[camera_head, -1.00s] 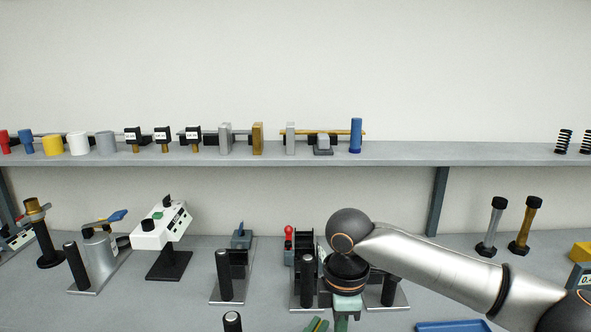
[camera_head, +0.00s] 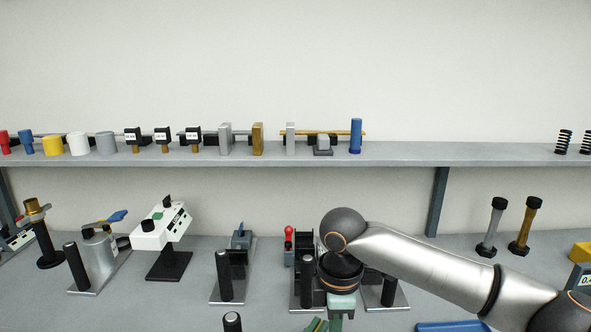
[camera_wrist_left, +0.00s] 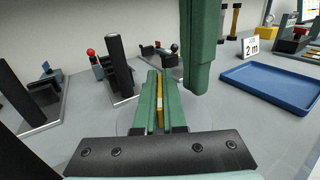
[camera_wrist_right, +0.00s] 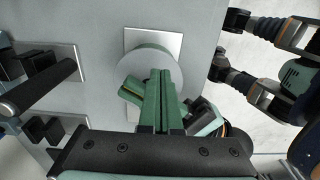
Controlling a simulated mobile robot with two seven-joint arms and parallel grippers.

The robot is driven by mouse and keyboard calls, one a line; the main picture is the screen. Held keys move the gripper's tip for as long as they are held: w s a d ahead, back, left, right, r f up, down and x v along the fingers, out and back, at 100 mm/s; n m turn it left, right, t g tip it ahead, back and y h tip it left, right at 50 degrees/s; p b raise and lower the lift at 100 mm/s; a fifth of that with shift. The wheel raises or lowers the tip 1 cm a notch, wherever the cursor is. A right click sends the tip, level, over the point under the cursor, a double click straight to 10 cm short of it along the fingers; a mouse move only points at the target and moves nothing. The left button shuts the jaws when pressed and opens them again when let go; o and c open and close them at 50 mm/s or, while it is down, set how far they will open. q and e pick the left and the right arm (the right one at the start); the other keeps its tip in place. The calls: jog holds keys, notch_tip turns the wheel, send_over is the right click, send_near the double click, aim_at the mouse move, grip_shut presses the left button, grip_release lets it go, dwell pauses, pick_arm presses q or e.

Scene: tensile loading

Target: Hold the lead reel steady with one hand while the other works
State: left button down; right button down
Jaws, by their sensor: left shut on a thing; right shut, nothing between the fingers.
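The lead reel appears as a pale grey round disc in the left wrist view (camera_wrist_left: 126,122) and the right wrist view (camera_wrist_right: 172,68). My left gripper (camera_wrist_left: 157,76) is shut over the reel, with a narrow yellow part between its green fingers. In the head view only its green fingertips (camera_head: 317,325) show at the bottom edge. My right gripper (camera_head: 336,312) is close above and right of it, pointing down. Its green fingers (camera_wrist_right: 164,75) are shut and empty over the disc. The reel's hub is mostly hidden by the fingers.
Black-posted fixtures (camera_head: 224,277) stand behind and left of the grippers. A white control box (camera_head: 161,228) stands farther left. A blue tray (camera_wrist_left: 273,86) lies to the right, with a "2 m" sign (camera_wrist_left: 250,48) behind it. A shelf (camera_head: 420,153) runs along the wall.

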jog(key=shift+w+d, duration=0.1)
jog(key=shift+w, duration=0.15)
jog(key=shift+w, duration=0.75)
jog(key=shift+w, duration=0.55)
dwell(0.4)
jog(key=shift+w+d, duration=0.2)
notch_tip(320, 180, up, 6)
dwell(0.5)
jog(key=shift+s, duration=0.1)
